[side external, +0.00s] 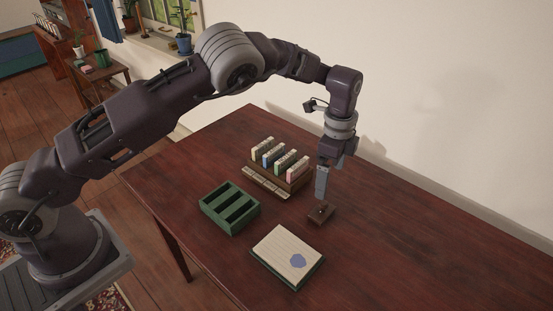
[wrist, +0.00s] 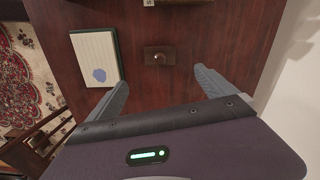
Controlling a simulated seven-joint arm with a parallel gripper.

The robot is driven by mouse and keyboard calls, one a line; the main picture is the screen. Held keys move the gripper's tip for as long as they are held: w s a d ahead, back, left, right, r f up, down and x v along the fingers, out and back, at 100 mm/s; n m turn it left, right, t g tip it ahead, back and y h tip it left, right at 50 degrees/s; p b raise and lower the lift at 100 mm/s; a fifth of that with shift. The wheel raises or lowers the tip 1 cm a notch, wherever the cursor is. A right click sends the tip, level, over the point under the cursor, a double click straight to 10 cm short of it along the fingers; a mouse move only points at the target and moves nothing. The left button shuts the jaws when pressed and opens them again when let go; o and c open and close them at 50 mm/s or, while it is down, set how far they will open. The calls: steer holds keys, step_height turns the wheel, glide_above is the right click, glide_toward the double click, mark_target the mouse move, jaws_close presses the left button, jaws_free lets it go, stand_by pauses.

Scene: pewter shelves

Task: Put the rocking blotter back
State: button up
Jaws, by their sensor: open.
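The rocking blotter appears to be the small dark brown wooden block (side external: 318,215) with a round knob on top. It lies on the table and also shows in the wrist view (wrist: 150,60). My gripper (side external: 321,196) points down just above it, its fingers apart with nothing between them. In the wrist view my gripper (wrist: 161,80) has one finger to each side, and the blotter lies beyond the fingertips, between their lines. I cannot tell the exact height gap. A green tray (side external: 212,217) with several long slots stands to the left; its slots look empty.
A ruled pad (side external: 283,246) with a blue blot lies in front of the blotter; it is at left in the wrist view (wrist: 95,62). A wooden rack (side external: 262,186) of several coloured labelled blocks stands behind-left. The table's right side (side external: 430,245) is clear, with a wall behind.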

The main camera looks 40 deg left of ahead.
steer(key=s+a+r+n+t+h, duration=0.1)
steer(key=s+a+r+n, duration=0.2)
steer(key=s+r, duration=0.35)
steer(key=s+a+r+n+t, duration=0.1)
steer(key=s+a+r+n, duration=0.2)
steer(key=r, duration=0.7)
steer(key=s+a+r+n+t+h, duration=0.1)
steer(key=s+a+r+n, duration=0.2)
steer(key=s+r, duration=0.35)
steer(key=s+a+n+t+y, duration=0.2)
steer(key=s+a+n, duration=0.2)
steer(key=s, duration=1.6)
steer(key=n, duration=0.2)
steer(key=shift+s+r+n+t, duration=0.2)
steer(key=shift+r+n+t, duration=0.1)
steer(key=shift+r, duration=0.1)
